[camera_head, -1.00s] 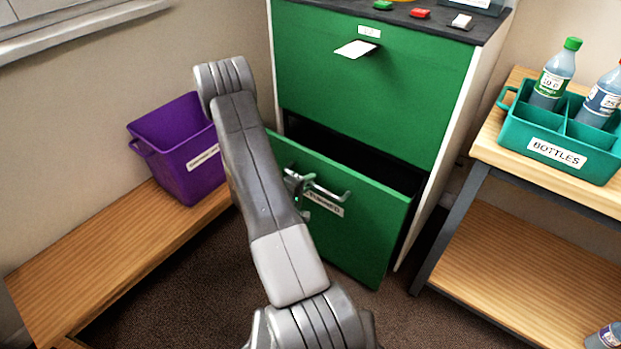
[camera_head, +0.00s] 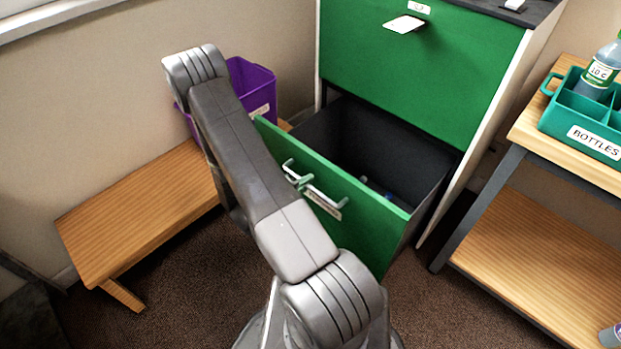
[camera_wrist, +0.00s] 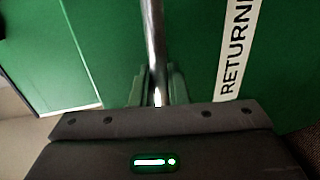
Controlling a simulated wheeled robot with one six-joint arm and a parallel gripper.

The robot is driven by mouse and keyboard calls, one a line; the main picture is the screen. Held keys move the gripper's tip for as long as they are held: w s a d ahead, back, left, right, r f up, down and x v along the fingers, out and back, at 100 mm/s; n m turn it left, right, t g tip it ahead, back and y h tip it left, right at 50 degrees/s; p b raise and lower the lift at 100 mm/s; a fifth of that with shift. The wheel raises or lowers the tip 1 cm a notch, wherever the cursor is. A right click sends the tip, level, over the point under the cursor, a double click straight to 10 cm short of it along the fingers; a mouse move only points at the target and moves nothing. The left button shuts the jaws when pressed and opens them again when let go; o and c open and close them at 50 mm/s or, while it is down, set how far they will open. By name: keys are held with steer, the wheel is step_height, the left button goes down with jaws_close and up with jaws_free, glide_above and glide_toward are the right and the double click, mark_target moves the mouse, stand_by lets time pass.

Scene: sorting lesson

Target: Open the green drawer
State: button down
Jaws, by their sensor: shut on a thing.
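The green drawer (camera_head: 362,205) is the lower one of a green cabinet and stands well open, its dark inside (camera_head: 385,145) showing. A few small things lie inside, too small to tell. Its silver bar handle (camera_head: 325,198) crosses the front above a white label. In the wrist view the handle (camera_wrist: 154,40) runs between the fingers of my gripper (camera_wrist: 157,90), which is shut on it. The label beside it (camera_wrist: 236,50) reads "RETURN" before it is cut off. In the head view my arm hides the drawer's left part, and my gripper (camera_head: 297,176) shows only partly.
The upper green drawer (camera_head: 420,75) is shut. A purple bin (camera_head: 255,85) stands on a low wooden bench (camera_head: 140,215) at left. At right, a wooden shelf (camera_head: 545,255) holds a teal bottle carrier (camera_head: 560,115). Carpet (camera_head: 190,290) is clear in front.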

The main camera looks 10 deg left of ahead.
stand_by(0.3)
steer(key=c, duration=1.5)
jaws_free()
steer(key=shift+a, duration=0.1)
steer(key=p+v, duration=0.2)
steer(key=v, duration=1.1)
steer(key=shift+s+a, duration=0.2)
steer(key=shift+s, duration=0.15)
steer(key=shift+w+d, duration=0.1)
steer(key=shift+b+x, duration=1)
steer(key=shift+x, duration=5.8)
